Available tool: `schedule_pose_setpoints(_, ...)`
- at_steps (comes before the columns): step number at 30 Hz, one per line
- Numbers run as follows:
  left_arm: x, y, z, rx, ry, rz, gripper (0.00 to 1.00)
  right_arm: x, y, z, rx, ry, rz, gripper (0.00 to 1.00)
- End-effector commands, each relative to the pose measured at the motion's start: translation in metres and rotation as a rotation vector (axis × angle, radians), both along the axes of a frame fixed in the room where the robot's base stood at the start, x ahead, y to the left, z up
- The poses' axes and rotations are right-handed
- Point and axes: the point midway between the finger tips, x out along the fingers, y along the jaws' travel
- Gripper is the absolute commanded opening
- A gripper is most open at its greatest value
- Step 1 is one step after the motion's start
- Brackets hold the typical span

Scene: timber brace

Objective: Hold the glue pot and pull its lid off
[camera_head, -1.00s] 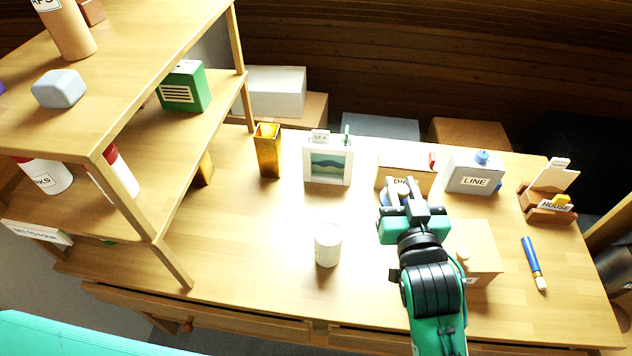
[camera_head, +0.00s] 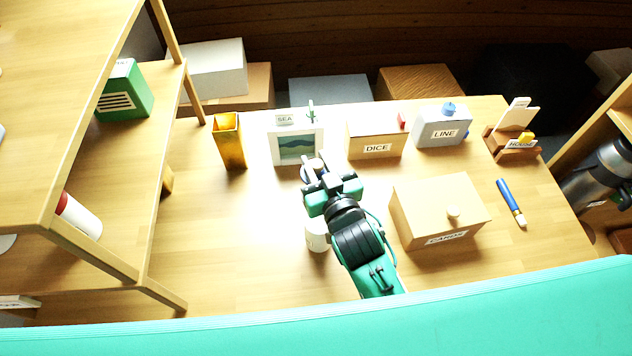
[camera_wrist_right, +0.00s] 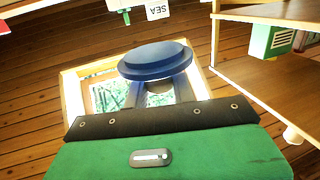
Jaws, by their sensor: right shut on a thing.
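A white cylindrical pot (camera_head: 316,236), which I take for the glue pot, stands upright on the table. My right forearm partly hides it, and no writing on it can be read. My right gripper (camera_head: 313,172) is beyond the pot, in front of the picture frame. It is shut on a round blue lid (camera_wrist_right: 155,60), which sits at its fingertips in the right wrist view and is apart from the pot. Little of the lid shows in the head view. My left gripper is not in view.
Behind stand a yellow vase (camera_head: 230,142), a picture frame (camera_head: 297,146), a DICE box (camera_head: 365,138) and a grey LINE box (camera_head: 440,128). A wooden box (camera_head: 432,205) is right of my arm, with a blue-handled brush (camera_head: 510,202) beyond. Shelves (camera_head: 75,160) rise left; the table between is clear.

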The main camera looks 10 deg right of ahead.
Motion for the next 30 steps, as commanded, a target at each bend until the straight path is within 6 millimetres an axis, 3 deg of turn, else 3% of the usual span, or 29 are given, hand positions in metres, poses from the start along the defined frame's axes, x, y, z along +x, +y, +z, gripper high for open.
schedule_pose_setpoints(3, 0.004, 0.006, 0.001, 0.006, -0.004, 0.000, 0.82, 0.000, 0.000, -0.024, 0.000, 0.003, 0.000, 0.00)
schedule_pose_setpoints(16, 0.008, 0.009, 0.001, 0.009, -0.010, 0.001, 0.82, 0.000, 0.000, -0.072, 0.000, 0.002, -0.001, 0.00)
schedule_pose_setpoints(30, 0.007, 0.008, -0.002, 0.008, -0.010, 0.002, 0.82, 0.000, 0.000, -0.081, 0.001, 0.000, 0.000, 0.00)
